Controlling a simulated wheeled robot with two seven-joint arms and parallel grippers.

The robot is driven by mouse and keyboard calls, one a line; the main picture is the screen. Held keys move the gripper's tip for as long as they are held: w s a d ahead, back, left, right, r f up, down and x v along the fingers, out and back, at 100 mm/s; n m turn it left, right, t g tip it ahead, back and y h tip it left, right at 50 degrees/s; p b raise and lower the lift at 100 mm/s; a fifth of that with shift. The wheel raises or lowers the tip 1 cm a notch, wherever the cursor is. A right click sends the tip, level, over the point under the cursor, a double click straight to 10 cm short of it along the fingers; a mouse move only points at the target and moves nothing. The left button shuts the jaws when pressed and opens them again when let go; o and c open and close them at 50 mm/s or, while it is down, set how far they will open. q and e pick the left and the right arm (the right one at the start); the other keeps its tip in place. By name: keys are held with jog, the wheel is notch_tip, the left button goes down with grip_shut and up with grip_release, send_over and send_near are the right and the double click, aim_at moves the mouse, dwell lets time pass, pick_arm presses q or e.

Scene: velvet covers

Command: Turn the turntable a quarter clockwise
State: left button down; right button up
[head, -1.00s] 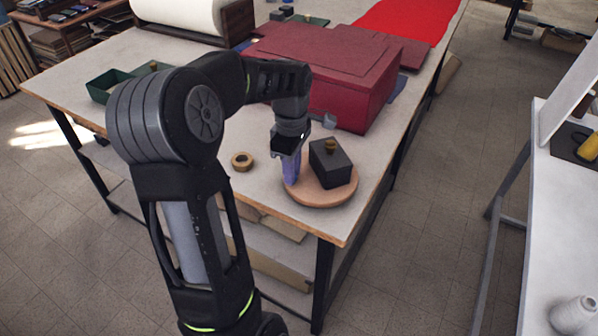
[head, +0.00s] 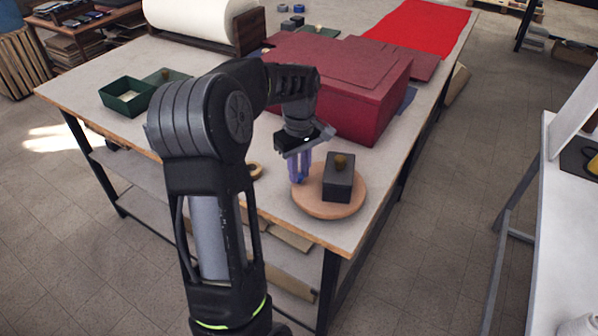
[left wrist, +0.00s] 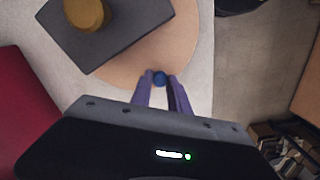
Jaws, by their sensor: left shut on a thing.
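The turntable (head: 320,208) is a round, pale wooden disc near the front corner of the worktable. A dark grey box (head: 338,182) with a brass knob stands on it. My left gripper (head: 299,178) reaches down at the disc's left far edge, beside the box. In the left wrist view its purple fingers (left wrist: 161,84) are closed around a small blue peg (left wrist: 160,78) at the rim of the turntable (left wrist: 128,70). The box (left wrist: 110,40) and its knob lie just beyond the fingers there. My right gripper does not show.
A large dark red box (head: 345,95) stands behind the turntable. A wooden ring (head: 256,170) lies left of it, partly hidden by my arm. Green trays (head: 127,96) and a white roll (head: 200,22) are farther back. The worktable's front edge is close to the disc.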

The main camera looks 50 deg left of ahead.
pick_arm(q)
jog(key=shift+w+a+m+p, duration=0.25)
jog(key=shift+w+m, duration=0.4)
jog(key=shift+m, duration=0.4)
jog(key=shift+w+a+m+p, duration=0.1)
jog(key=shift+w+a+m, duration=0.4)
jog(key=shift+m, duration=0.55)
jog(key=shift+w+d, duration=0.1)
jog(key=shift+w, duration=0.05)
jog(key=c, duration=1.3)
grip_release()
jog(key=shift+r, duration=0.15)
jog(key=shift+r+b, duration=0.45)
jog(key=shift+r, duration=3.35)
